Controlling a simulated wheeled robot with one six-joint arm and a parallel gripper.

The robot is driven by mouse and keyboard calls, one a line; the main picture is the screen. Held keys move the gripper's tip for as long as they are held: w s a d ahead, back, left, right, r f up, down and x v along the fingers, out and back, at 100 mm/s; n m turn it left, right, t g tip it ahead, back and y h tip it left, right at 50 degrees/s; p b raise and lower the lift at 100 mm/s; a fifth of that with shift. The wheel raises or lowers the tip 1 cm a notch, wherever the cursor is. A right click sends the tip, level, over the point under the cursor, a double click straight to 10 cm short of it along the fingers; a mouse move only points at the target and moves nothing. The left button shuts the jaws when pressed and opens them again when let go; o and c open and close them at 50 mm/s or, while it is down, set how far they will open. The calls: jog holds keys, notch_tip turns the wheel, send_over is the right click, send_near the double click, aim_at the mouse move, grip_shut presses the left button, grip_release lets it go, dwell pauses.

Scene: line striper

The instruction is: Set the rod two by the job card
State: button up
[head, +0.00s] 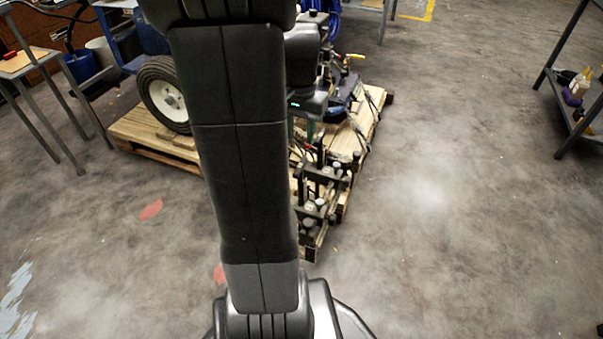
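The line striper (340,90) stands on a wooden pallet (150,138), with a large white-hubbed wheel (166,100) at its left. At its near end is a dark assembly of rods, clamps and knobs (321,190). I cannot tell which of its parts is rod two. My arm crosses the middle of the head view and hides much of the machine. My gripper (307,128) points down over the machine, partly behind my arm. Its fingers are too small and covered to tell open from shut. I cannot make out a job card.
A metal-legged table (22,65) stands at the far left, with buckets (84,66) near it. A shelf rack (568,85) with bottles stands at the right. The concrete floor right of the pallet is clear. A red patch (151,209) marks the floor at left.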

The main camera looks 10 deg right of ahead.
aim_at(300, 165)
notch_tip(300, 165, down, 13)
jog(key=b, duration=0.5)
jog(key=shift+f, duration=0.2)
grip_shut()
